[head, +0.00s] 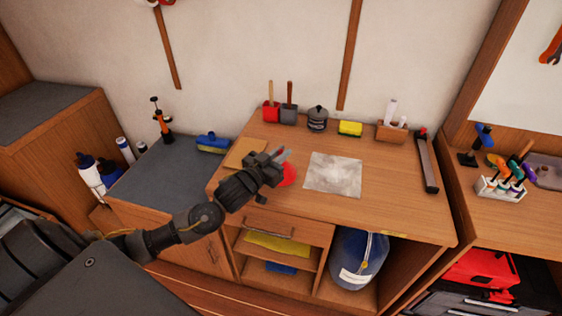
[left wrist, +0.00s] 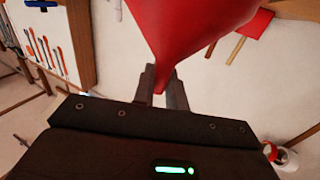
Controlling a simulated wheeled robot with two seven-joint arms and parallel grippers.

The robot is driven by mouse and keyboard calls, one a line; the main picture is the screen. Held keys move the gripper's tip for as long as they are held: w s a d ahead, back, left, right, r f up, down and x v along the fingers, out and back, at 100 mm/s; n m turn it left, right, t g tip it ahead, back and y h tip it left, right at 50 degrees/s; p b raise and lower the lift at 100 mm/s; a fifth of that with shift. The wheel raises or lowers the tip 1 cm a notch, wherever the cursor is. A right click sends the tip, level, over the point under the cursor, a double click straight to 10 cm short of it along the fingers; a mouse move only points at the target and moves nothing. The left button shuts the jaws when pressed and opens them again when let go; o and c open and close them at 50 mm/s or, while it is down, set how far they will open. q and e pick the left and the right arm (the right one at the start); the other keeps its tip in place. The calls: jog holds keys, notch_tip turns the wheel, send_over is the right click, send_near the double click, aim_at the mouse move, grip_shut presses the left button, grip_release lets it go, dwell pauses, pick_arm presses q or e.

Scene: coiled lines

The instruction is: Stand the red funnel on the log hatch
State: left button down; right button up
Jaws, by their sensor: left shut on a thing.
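The red funnel (head: 288,175) shows in the head view just right of my left gripper (head: 279,161), partly hidden by it. My left gripper is shut on the funnel, over the wooden desk top. In the left wrist view the funnel (left wrist: 190,28) fills the top middle. Its narrow end sits between the fingers (left wrist: 161,85) and its wide part flares upward in the picture. No surface is clearly marked as the log hatch. A pale grey, mottled square (head: 333,175) lies flat on the desk right of the funnel, and a tan flat panel (head: 246,153) lies behind the gripper. My right gripper is out of view.
Along the desk's back stand a red scoop (head: 271,110), a grey scoop (head: 288,113), a dark pot (head: 317,118), a yellow sponge (head: 350,128) and a wooden holder (head: 391,131). A long dark tool (head: 427,161) lies at right. The desk's front right is clear.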

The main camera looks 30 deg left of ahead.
aim_at(290, 171)
pick_arm(q)
jog(key=shift+w+f+p, duration=0.15)
jog(key=shift+f+p, duration=0.3)
jog(key=shift+f, duration=1.25)
jog(key=c, duration=1.4)
grip_release()
jog(key=shift+f, duration=0.15)
jog(key=shift+c, duration=0.2)
